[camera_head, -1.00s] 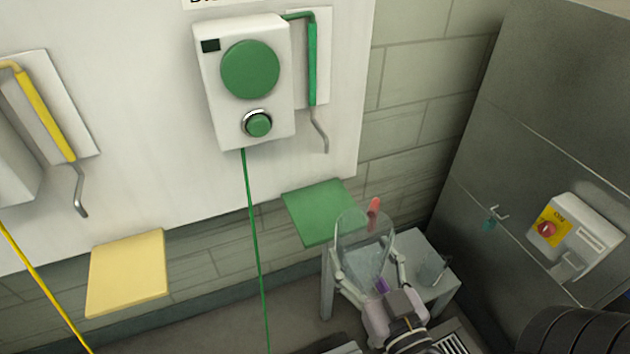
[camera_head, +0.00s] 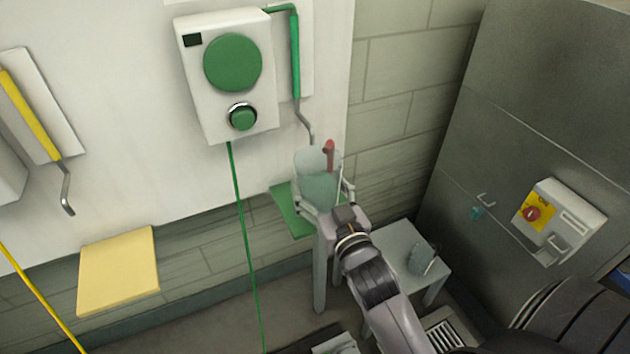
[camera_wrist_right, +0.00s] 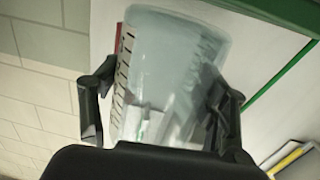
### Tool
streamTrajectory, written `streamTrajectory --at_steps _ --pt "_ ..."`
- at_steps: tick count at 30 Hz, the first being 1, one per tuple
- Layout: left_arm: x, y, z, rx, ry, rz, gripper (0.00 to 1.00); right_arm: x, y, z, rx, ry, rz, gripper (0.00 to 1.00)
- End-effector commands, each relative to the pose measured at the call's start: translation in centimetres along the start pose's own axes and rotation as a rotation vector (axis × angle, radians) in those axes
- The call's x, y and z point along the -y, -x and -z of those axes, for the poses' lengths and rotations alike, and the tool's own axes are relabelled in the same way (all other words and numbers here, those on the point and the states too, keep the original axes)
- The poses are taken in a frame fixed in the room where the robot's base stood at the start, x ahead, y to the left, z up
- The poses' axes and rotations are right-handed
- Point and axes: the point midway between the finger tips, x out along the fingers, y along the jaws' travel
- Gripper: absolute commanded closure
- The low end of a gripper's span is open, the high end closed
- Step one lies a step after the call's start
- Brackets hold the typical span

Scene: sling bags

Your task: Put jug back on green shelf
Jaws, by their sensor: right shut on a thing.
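A clear jug with a red handle (camera_head: 318,180) is held by my right gripper (camera_head: 322,198). In the head view it is in front of the green shelf (camera_head: 290,210) and overlaps it in the picture; I cannot tell whether they touch. In the right wrist view the jug (camera_wrist_right: 165,75) sits between the two dark fingers of the gripper (camera_wrist_right: 158,110), with a scale of marks along its left side. The green shelf juts from the wall below the green-dial dispenser and is partly hidden by the jug and gripper. My left gripper is not in view.
A dispenser with a green dial (camera_head: 232,62) and a green cord hangs above. A yellow shelf (camera_head: 118,270) is at left. A small grey table (camera_head: 392,250) holds another clear vessel (camera_head: 422,258). A grey cabinet with a switch box (camera_head: 560,220) stands at right.

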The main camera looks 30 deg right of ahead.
Motion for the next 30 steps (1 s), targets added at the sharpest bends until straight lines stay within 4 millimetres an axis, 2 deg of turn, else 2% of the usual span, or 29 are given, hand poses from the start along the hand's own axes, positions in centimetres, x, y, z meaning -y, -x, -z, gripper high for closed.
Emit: streamTrajectory --at_steps 5,6,8,20,21,30 --pt "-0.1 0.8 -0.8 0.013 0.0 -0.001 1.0 0.0 -3.1 0.4 -0.004 0.002 0.0 0.71" --pt "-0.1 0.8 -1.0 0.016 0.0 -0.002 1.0 0.0 -2.9 -0.6 0.002 0.001 -0.001 0.71" --pt "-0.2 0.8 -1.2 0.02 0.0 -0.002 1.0 0.0 -2.8 -1.2 0.002 0.001 -0.001 0.71" --pt "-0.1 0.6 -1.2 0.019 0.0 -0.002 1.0 0.0 -2.8 -1.8 -0.002 0.0 0.0 0.71" --pt "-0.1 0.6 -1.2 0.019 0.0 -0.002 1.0 0.0 -2.8 -1.8 -0.001 0.0 0.0 0.3" --pt "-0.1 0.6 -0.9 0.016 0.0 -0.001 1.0 0.0 -2.7 -1.7 -0.001 0.0 0.0 0.11"
